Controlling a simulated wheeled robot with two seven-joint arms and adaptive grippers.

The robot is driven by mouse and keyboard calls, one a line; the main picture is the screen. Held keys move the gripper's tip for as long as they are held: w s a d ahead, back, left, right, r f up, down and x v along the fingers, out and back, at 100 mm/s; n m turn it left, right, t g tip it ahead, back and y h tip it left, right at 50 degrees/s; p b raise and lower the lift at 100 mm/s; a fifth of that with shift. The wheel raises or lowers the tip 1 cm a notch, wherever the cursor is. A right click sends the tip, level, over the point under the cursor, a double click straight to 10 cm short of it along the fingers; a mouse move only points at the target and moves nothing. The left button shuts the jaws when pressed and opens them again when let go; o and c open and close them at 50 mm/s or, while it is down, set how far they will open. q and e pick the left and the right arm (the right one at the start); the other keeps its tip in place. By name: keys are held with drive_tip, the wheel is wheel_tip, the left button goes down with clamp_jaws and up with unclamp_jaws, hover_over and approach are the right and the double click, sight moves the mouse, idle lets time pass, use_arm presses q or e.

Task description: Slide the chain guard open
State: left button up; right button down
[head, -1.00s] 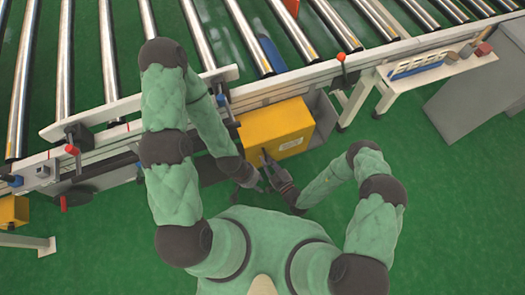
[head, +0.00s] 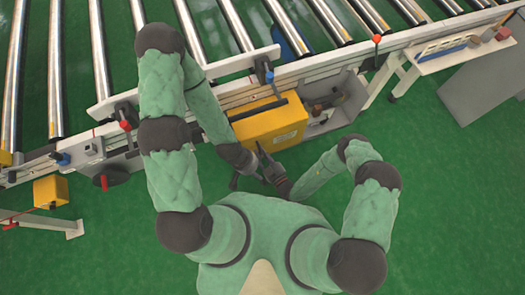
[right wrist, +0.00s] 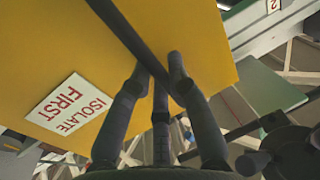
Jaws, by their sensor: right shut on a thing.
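The chain guard is a yellow box-like cover (head: 283,121) under the front of the roller conveyor. Its yellow face (right wrist: 215,45) with an "ISOLATE FIRST" label (right wrist: 69,102) fills much of the right wrist view. A dark bar (right wrist: 122,25) crosses this face. My right gripper (right wrist: 158,68) is shut on the bar, which shows between its fingers; in the head view it (head: 262,148) is at the guard's near side. Right of the guard, a grey housing (head: 345,115) stands open with dark parts inside. My left gripper (head: 236,184) is below and left of the guard, its fingers too small to read.
The conveyor's rollers (head: 103,65) lie behind the guard. Red and blue-handled clamps line the front rail at left. A white shelf (head: 455,55) and a grey cabinet (head: 490,80) stand at right. Green floor is clear in front at right.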

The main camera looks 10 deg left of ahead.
drive_tip(key=c, duration=1.1)
unclamp_jaws()
drive_tip(key=shift+c, duration=0.2)
drive_tip(key=v, duration=1.2)
